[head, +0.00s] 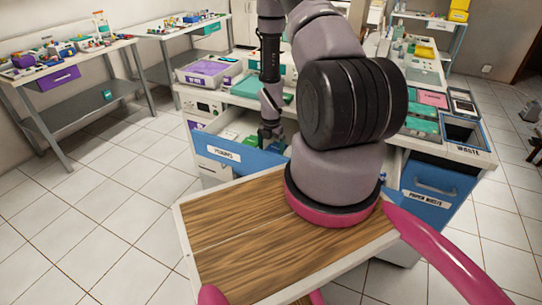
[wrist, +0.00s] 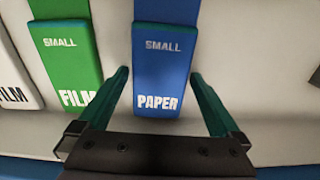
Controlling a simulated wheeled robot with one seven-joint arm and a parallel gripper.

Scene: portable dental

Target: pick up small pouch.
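A blue pouch pack marked "SMALL PAPER" (wrist: 163,72) lies in the middle of the wrist view. A green pack marked "SMALL FILM" (wrist: 66,62) is to its left. My gripper (wrist: 160,76) is open, with one finger on each side of the blue pack and a small gap showing at both sides. I cannot tell how far down the fingers reach. In the head view my gripper (head: 270,133) points down into an open blue-fronted drawer (head: 235,157); the packs inside are partly hidden by the drawer front and my arm.
A white pack marked "FILM" (wrist: 14,80) is at the far left of the wrist view. The drawer's front wall is close behind my gripper. Above the drawer is a worktop with trays and boxes (head: 208,70).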

